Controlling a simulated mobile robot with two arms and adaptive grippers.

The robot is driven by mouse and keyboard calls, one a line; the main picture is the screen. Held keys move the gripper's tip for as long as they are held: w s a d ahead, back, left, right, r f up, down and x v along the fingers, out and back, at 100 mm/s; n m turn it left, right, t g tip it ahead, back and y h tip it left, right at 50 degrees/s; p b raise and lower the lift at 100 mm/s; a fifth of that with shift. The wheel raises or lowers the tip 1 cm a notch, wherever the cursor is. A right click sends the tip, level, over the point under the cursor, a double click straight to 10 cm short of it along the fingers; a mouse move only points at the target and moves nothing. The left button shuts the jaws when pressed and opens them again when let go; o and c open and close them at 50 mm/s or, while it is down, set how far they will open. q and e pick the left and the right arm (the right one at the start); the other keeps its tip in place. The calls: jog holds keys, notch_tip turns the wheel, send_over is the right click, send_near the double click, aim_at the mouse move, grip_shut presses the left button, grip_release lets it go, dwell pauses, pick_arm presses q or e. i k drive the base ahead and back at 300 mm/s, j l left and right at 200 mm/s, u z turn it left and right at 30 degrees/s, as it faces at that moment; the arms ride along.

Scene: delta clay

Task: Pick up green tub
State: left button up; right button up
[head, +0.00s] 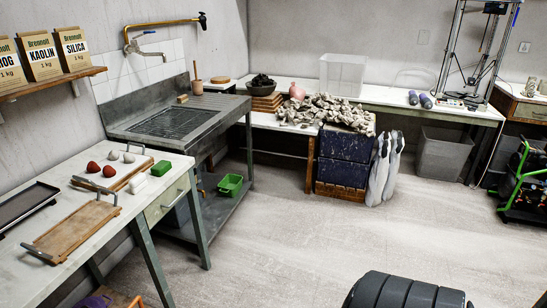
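The green tub (230,185) is a small open-topped container. It sits low on the shelf under the metal sink unit (180,120), near that shelf's right end. It looks upright, and no contents can be made out. Neither of my grippers is in view.
The sink unit's leg (249,150) stands just right of the tub. Bare floor (300,240) lies in front. Dark stacked bags (345,160) stand beyond.

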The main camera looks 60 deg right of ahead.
aim_at(231, 183)
jog(key=z, duration=1.45)
jog(key=i+l+z, duration=0.25)
jog(key=i, duration=0.3)
jog(key=i+z, duration=0.25)
jog(key=i, duration=0.3)
jog(key=i+u, duration=0.1)
jog(key=i, duration=0.4)
jog(key=i+l+u, duration=0.15)
jog(key=i, duration=0.3)
jog(key=i+l+u, duration=0.1)
jog(key=i, duration=0.35)
jog(key=i+l+u, duration=0.15)
jog(key=i, duration=0.35)
jog(key=i+l+u, duration=0.3)
jog(key=u, duration=0.15)
jog(key=i+l+u, duration=0.65)
jog(key=l+u, duration=0.2)
jog(key=l, duration=0.1)
